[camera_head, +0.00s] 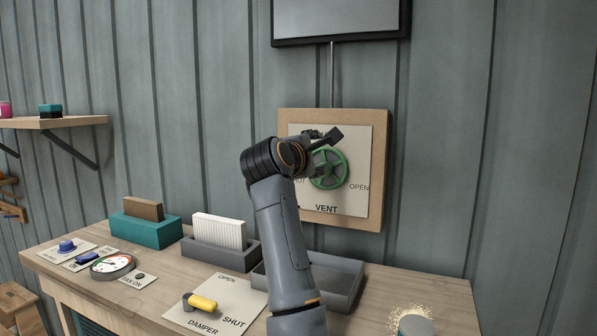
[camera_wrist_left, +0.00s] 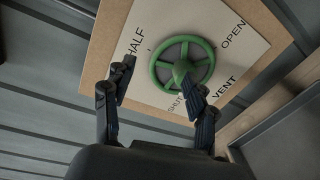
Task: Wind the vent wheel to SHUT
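The green vent wheel (camera_head: 328,169) is mounted on a pale panel (camera_head: 350,147) marked VENT, with OPEN at right. In the head view, the label at left is partly hidden by my arm. In the left wrist view the wheel (camera_wrist_left: 185,63) shows with HALF, OPEN and a partly covered label beside my finger. My left gripper (camera_wrist_left: 157,72) is open, its two dark fingers apart with nothing between them. One finger overlaps the wheel's lower edge and green knob in that view; I cannot tell whether they touch. In the head view the gripper (camera_head: 322,141) is at the wheel's upper left. My right gripper is not in view.
The panel sits on a wooden backboard (camera_head: 286,117) on the ribbed wall. Below, the bench (camera_head: 385,306) holds a grey tray (camera_head: 350,280), a damper plate with a yellow handle (camera_head: 203,302), a grey holder (camera_head: 215,254), a teal holder (camera_head: 147,231) and a dial (camera_head: 112,265).

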